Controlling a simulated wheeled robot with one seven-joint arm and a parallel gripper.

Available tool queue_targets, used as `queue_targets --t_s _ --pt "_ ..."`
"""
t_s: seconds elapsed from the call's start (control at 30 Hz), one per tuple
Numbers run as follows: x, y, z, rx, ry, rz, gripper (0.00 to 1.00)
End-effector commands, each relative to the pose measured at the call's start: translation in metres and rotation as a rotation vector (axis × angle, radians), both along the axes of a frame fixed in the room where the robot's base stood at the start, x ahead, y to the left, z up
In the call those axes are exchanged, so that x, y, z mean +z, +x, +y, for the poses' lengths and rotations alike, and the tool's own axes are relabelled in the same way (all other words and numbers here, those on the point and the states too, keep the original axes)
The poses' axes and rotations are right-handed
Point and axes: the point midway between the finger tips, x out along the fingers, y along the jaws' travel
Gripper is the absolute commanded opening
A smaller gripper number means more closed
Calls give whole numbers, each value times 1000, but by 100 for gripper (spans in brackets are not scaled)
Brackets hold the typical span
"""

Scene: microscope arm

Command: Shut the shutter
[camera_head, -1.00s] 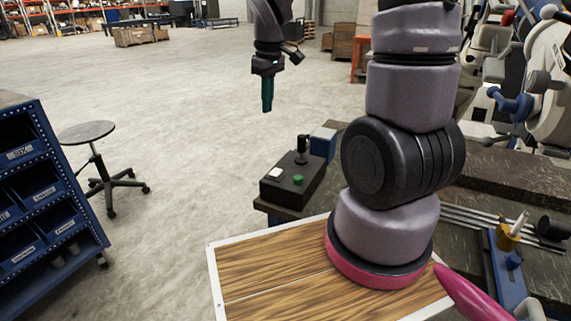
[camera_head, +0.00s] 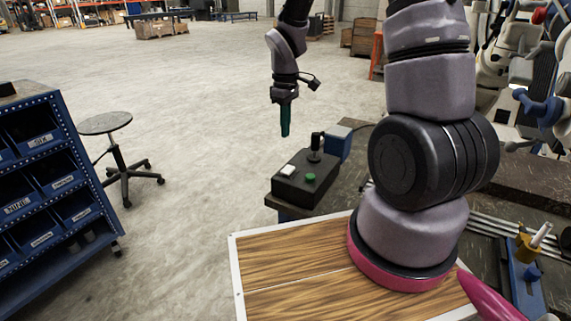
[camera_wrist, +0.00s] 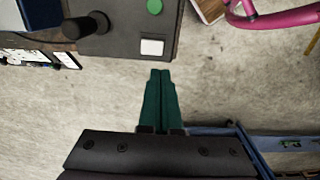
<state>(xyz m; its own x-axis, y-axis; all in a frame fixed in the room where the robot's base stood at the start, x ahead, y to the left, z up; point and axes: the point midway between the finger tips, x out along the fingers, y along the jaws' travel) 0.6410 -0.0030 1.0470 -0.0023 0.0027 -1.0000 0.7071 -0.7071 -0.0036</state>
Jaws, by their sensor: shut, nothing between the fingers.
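A dark control box (camera_head: 290,193) stands on the workbench beyond the wooden board. On its top are a green button (camera_head: 310,178), a white square button (camera_head: 287,170) and a black upright stick (camera_head: 315,143). The wrist view shows the box (camera_wrist: 123,47), the white button (camera_wrist: 151,47), part of the green button (camera_wrist: 154,6) and the stick (camera_wrist: 97,23). My gripper (camera_head: 285,134) points down with its green fingers shut and empty, apart from the box. In the wrist view its fingertips (camera_wrist: 160,72) appear just past the box's edge near the white button. I cannot identify a shutter.
A blue block (camera_head: 337,143) stands beside the box. A blue bin rack (camera_head: 60,180) and a round stool (camera_head: 104,123) are at left. Metal rods and a blue fixture (camera_head: 522,280) lie at right on the bench. Open floor lies behind the box.

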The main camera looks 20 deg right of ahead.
Motion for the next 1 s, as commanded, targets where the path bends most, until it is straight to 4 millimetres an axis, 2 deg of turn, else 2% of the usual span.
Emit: queue_targets --t_s 0.3,0.5,0.7,1.0 --pt "-68 -2 0 1 -1 6 0" --pt "-103 -2 0 1 -1 5 0" --pt "-120 -1 1 0 1 1 0" --pt "-123 -1 1 0 0 0 0"
